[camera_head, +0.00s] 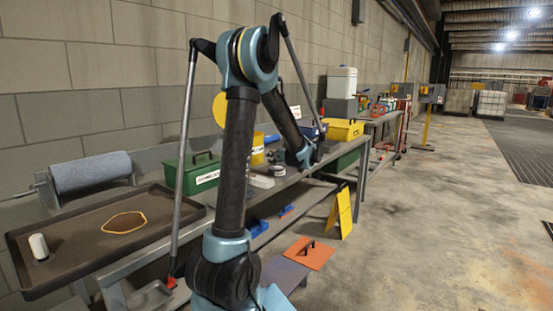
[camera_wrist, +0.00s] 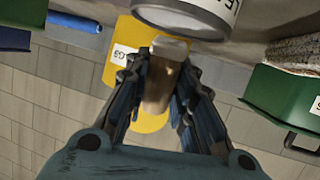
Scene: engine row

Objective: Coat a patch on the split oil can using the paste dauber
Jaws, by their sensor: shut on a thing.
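My gripper (camera_wrist: 165,75) is shut on a brown, pale-ended cylinder (camera_wrist: 158,86), which looks like the paste dauber. The fingers press on both its sides, with the pale end pointing away from my wrist. In the wrist view, a pale can (camera_wrist: 190,17) with black lettering is beyond the fingers, close to the dauber's end; I cannot tell if they touch. In the head view, a yellow can (camera_head: 257,150) with a white label stands on the bench, partly behind my arm. No split shows, so I cannot tell which can is the oil can.
A green box (camera_head: 193,172) and a yellow box (camera_head: 344,129) stand on the bench. A dark tray (camera_head: 75,225) at left holds a white cylinder (camera_head: 39,247) and an outlined brown patch (camera_head: 124,222). A yellow floor sign (camera_head: 340,213) stands beside the bench. The floor at right is open.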

